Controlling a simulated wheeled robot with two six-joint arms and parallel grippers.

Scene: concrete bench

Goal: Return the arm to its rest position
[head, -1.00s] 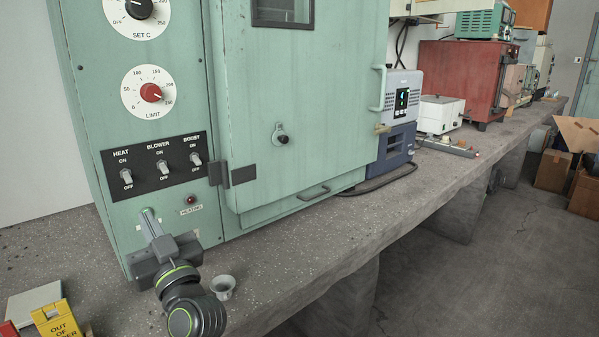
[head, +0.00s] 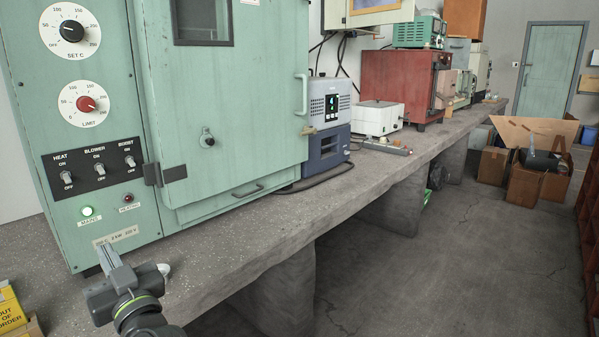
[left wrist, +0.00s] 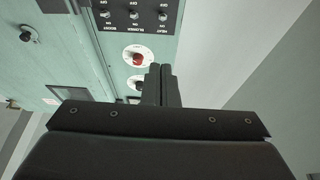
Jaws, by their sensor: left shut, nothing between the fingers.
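My left gripper (head: 107,254) is in the lower left of the head view, in front of the lower panel of the green oven (head: 235,110). Its fingers are shut together with nothing between them. My right gripper is not in view.
The concrete bench (head: 270,222) runs back to the right, with open floor (head: 420,270) beside it. A pale rounded thing (head: 163,269) is partly hidden beside my left gripper. A yellow sign (head: 8,308) stands at the lower left. Cardboard boxes (head: 525,185) lie on the floor.

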